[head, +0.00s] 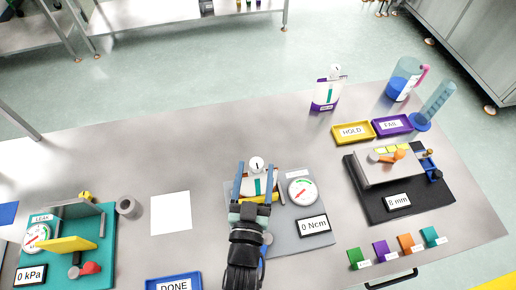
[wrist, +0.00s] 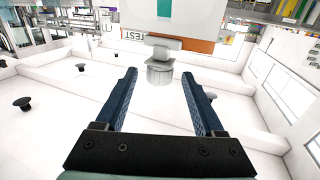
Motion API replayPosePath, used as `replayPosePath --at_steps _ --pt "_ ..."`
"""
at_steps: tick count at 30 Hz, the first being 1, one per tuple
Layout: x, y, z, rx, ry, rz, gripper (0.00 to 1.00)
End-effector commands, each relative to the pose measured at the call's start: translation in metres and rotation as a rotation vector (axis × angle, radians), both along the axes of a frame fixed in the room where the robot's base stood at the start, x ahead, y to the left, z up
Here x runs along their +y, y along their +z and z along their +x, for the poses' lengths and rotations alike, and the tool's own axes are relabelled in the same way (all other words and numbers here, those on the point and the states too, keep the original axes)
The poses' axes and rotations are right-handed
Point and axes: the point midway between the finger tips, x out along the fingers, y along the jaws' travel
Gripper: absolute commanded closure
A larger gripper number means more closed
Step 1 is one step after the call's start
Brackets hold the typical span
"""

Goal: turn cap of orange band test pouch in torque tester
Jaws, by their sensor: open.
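The torque tester (head: 287,226) is a grey plate with a round dial (head: 301,190) and a display reading 0 Ncm (head: 313,226). A pouch stands in it, mostly hidden by my gripper in the head view. In the wrist view the pouch (wrist: 200,46) shows an orange band with TEST lettering and a teal strip. Its pale cap (head: 256,163) has a dark mark on top; the cap (wrist: 160,48) also shows in the wrist view. My gripper (wrist: 158,73) is open, with its blue fingers either side of the cap's line. I cannot tell whether the fingertips reach the cap.
A purple-banded pouch (head: 325,95) stands at the back. Yellow HOLD (head: 353,141) and purple FAIL (head: 393,125) trays lie back right, near a jug (head: 402,82). A blue DONE tray (head: 173,278) is in front.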

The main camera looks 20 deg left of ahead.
Motion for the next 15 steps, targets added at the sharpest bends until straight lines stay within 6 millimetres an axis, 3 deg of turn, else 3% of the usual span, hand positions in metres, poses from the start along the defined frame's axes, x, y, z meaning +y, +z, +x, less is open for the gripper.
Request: replayPosePath --at_steps 6,15 --pt "0.009 0.002 0.035 -0.002 0.0 0.001 0.3" --pt "0.015 0.001 0.054 -0.001 -0.001 -0.001 0.3"
